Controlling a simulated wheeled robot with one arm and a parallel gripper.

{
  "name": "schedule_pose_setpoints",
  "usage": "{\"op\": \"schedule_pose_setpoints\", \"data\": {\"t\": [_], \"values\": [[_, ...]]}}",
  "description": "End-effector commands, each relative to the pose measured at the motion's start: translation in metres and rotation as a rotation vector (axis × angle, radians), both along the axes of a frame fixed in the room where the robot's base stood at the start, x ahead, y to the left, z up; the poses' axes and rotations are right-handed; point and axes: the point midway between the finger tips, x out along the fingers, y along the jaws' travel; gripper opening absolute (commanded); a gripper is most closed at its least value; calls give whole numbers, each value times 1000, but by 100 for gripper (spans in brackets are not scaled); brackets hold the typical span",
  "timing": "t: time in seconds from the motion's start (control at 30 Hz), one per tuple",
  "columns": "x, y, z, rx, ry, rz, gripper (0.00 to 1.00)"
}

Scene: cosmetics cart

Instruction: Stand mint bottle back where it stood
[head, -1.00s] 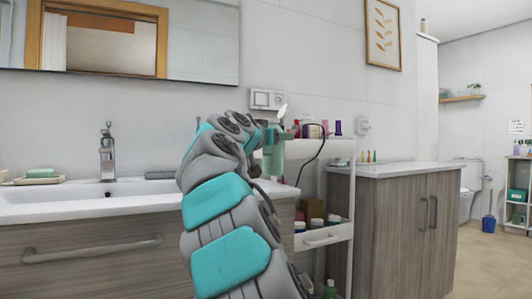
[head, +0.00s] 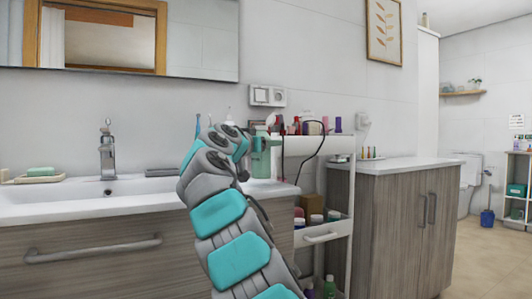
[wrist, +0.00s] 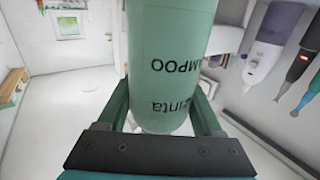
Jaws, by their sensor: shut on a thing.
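The mint bottle (head: 261,160) is in my gripper in the head view, just left of the white cart's top shelf. It looks roughly upright there, and my arm hides part of it. In the wrist view the mint bottle (wrist: 172,40) fills the middle, with upside-down "SHAMPOO" lettering. My gripper (wrist: 160,118) is shut on it, one green finger on each side. The bottle's far end is out of the wrist view. The white cart (head: 346,215) stands between the sink cabinet and the wooden cabinet.
Several small bottles (head: 312,127) stand along the cart's top, with a dark cable looping down. More containers fill its lower shelf. The sink counter (head: 50,206) is at left and the wooden cabinet (head: 385,225) at right. A purple-and-white item (wrist: 270,40) hangs at right in the wrist view.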

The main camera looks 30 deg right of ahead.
Motion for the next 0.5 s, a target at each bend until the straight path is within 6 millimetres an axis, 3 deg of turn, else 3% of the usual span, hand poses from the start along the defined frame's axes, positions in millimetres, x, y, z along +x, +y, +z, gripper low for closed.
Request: {"op": "schedule_pose_setpoints", "data": {"t": [0.13,0.5], "values": [[-1,-1,-16,0,4,-5,10],[0,0,-21,1,-1,0,10]]}}
